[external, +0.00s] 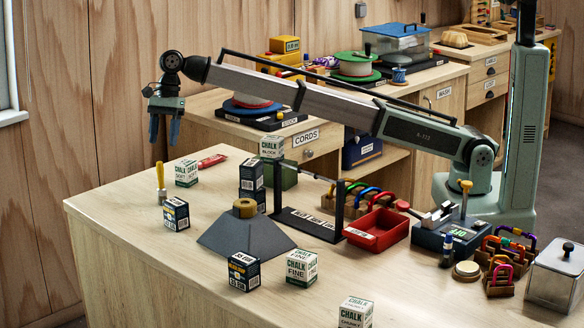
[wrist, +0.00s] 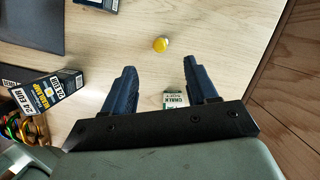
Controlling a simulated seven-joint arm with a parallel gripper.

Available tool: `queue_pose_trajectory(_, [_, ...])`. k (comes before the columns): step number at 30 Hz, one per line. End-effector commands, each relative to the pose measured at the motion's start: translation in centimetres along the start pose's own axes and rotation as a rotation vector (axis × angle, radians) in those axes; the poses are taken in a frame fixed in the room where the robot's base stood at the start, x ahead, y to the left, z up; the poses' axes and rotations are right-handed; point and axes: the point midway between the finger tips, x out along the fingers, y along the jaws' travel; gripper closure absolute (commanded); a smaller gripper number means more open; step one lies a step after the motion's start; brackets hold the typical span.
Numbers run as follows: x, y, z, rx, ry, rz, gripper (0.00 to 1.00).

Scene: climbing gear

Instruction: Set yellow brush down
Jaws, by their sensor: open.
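The yellow brush (external: 160,179) stands upright on the table near its far left edge, with its yellow handle up. In the wrist view its round yellow end (wrist: 161,44) shows from above on bare wood. My gripper (external: 164,139) is open and empty, raised above the table near the brush and pointing down.
A red tube (external: 212,161) lies behind. A grey pyramid stand (external: 225,238), a rack (external: 308,222) and a red tray (external: 372,238) are farther right. The front left table is clear.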

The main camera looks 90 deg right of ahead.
Motion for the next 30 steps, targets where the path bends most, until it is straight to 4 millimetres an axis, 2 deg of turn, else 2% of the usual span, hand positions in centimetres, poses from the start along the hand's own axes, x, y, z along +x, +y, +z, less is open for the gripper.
queue_pose_trajectory(7, [-1.4, 0.0, 0.0, 0.000, 0.000, -0.001, 0.42])
queue_pose_trajectory(17, [-1.4, 0.0, -0.1, 0.000, 0.000, -0.001, 0.42])
queue_pose_trajectory(20, [-1.1, -0.6, -0.9, -0.004, 0.000, -0.013, 0.42])
queue_pose_trajectory(23, [-0.5, -2.3, -3.5, -0.024, 0.002, -0.051, 0.42])
queue_pose_trajectory(25, [0.0, -4.2, -6.3, -0.049, 0.006, -0.093, 0.42])
queue_pose_trajectory(30, [1.4, -9.3, -15.3, -0.136, 0.041, -0.225, 0.42])
